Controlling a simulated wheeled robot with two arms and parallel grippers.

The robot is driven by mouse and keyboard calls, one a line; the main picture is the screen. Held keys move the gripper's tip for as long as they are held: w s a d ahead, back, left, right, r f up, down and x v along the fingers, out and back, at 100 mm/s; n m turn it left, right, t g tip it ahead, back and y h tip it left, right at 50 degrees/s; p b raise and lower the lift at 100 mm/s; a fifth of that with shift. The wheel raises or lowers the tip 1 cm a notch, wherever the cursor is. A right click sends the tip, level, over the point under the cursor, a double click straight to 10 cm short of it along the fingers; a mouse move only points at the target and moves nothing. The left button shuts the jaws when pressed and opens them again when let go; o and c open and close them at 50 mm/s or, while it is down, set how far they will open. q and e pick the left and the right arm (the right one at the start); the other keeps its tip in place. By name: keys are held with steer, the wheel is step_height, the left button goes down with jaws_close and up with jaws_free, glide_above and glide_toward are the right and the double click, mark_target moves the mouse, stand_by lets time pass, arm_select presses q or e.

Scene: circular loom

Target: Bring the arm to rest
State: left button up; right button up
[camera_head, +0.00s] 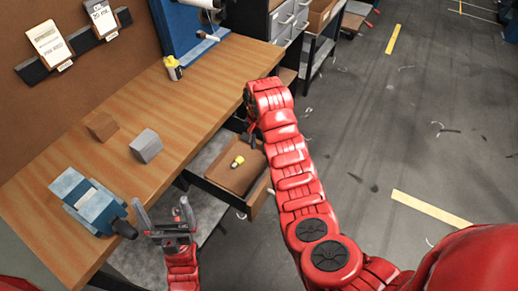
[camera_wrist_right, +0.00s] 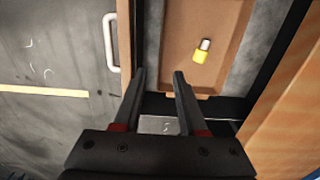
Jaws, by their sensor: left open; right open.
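My left gripper (camera_head: 161,203) is open and empty, low in the head view beside the workbench's front edge. My right arm reaches up the middle of the head view. My right gripper (camera_head: 249,128) is partly hidden by its own wrist there, above the open drawer. In the right wrist view, the right gripper (camera_wrist_right: 158,72) has its two fingers apart with nothing between them. The open drawer (camera_wrist_right: 183,85) lies beyond the fingertips and holds a small yellow item with a grey top (camera_wrist_right: 202,50). The drawer also shows in the head view (camera_head: 222,180).
The wooden workbench (camera_head: 190,105) carries a blue vise (camera_head: 90,203), a grey block (camera_head: 146,145), a brown block (camera_head: 102,126) and a yellow bottle (camera_head: 173,68). Grey drawer cabinets (camera_head: 290,22) stand at the back. The floor (camera_head: 400,120) at right is mostly open.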

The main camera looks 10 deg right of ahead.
steer(key=shift+r, duration=0.35)
